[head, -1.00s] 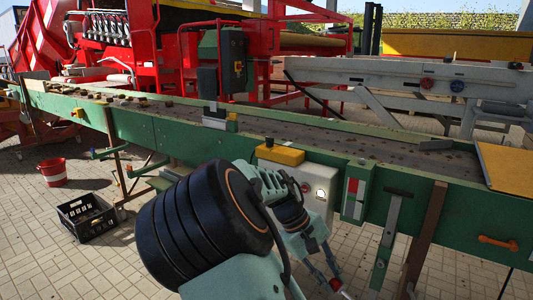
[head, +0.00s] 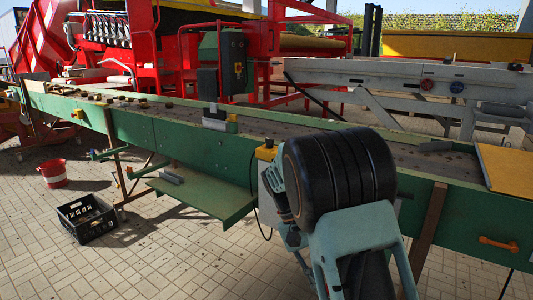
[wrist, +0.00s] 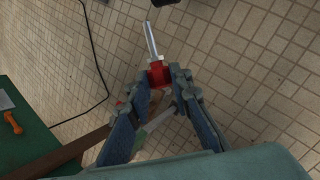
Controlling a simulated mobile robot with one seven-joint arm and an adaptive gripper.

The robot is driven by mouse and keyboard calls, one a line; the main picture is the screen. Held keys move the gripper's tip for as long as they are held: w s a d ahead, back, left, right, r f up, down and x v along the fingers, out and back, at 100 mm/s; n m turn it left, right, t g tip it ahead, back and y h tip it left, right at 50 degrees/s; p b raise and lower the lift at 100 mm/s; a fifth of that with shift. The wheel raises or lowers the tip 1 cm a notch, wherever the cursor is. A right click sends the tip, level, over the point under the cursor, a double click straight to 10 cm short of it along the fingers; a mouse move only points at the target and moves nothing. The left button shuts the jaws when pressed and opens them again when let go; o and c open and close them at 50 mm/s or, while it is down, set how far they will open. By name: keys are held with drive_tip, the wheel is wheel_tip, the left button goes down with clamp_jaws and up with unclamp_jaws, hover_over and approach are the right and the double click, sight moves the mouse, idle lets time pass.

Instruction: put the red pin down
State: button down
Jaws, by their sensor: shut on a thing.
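The red pin (wrist: 157,74) has a red head and a straight silver shaft (wrist: 152,40). In the wrist view my gripper (wrist: 159,83) is shut on the red head, and the shaft points away from the fingers. Tiled paving shows behind the pin in that view. In the head view my arm hides both the gripper and the pin.
The long green conveyor (head: 170,135) crosses the head view, with a low green shelf (head: 210,197) below it. A black crate (head: 87,217) and a red bucket (head: 53,172) stand on the paving at left. A black cable (wrist: 98,60) lies in the wrist view.

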wheel_tip(320, 180, up, 24)
drive_tip(key=s+p, duration=0.1)
drive_tip(key=p, duration=3.1)
drive_tip(key=shift+a+r+p, duration=0.2)
drive_tip(key=shift+r+p, duration=0.05)
drive_tip(key=shift+p, duration=0.05)
drive_tip(key=shift+d, duration=0.15)
